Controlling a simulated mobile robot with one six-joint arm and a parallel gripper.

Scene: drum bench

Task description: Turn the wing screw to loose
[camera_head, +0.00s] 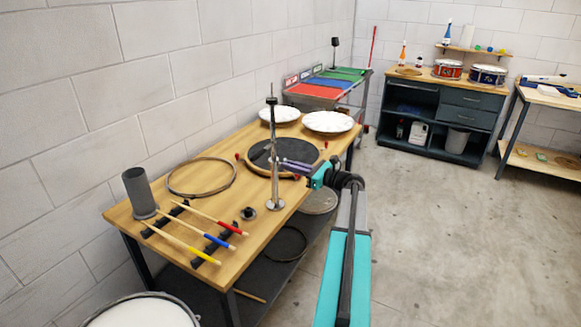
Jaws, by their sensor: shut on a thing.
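A thin chrome stand (274,185) rises upright from a round base on the wooden bench. My teal and black arm reaches in from the lower right. My gripper (277,163) points left and is shut at the stand's middle, where the wing screw sits. The wing screw is too small and too covered by the jaws to make out its shape or angle.
A round black pad with a wooden rim (258,152) lies just behind the stand. Drumsticks (190,240) rest on black holders at the front left, near a grey cup (139,190) and a hoop (200,176). White drumheads (328,122) lie at the bench's far end.

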